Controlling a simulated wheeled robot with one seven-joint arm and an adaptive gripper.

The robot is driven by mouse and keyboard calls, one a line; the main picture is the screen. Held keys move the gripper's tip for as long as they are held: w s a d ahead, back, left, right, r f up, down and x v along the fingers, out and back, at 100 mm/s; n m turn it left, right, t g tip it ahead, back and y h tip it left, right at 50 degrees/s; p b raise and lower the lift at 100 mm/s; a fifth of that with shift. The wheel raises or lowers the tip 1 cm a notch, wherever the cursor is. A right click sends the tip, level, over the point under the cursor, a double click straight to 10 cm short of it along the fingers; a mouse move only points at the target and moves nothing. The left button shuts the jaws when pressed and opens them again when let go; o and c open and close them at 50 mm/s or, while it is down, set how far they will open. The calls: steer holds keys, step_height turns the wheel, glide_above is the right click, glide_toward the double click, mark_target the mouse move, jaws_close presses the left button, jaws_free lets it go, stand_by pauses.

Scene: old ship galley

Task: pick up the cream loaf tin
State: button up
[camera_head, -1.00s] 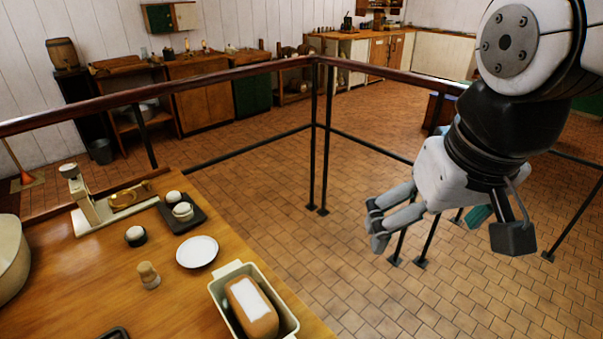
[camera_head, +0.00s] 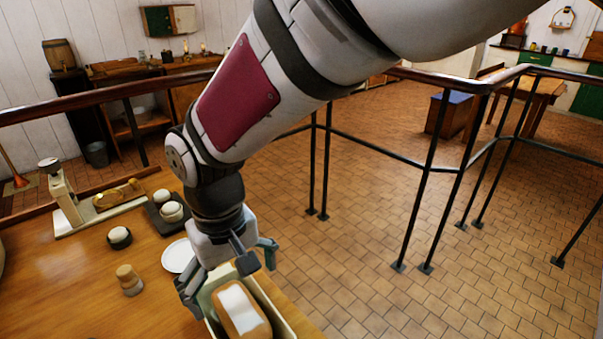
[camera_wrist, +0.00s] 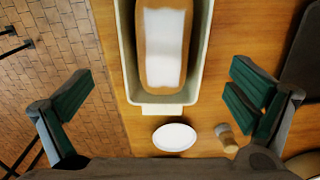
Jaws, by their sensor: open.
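The cream loaf tin (camera_head: 283,323) stands at the right edge of the wooden table in the head view, with a brown loaf (camera_head: 240,309) bearing a white patch inside it. My gripper's green-padded fingers (camera_wrist: 160,108) are spread wide on either side, apart from the tin. The tin's end handle points towards my gripper.
A white plate (camera_head: 178,256) and a wooden shaker (camera_head: 129,281) stand beside the tin. A dark-railed fence (camera_head: 420,170) runs past the table. Tiled floor lies right of the table.

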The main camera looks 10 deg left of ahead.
mark_target(240, 305)
step_height(240, 305, down, 5)
steer(key=shift+f, duration=0.1)
steer(key=shift+s+f, duration=0.2)
steer(key=shift+f, duration=1.2)
steer(key=shift+s+f, duration=0.2)
steer(key=shift+f, duration=1.15)
steer(key=c, duration=1.2)
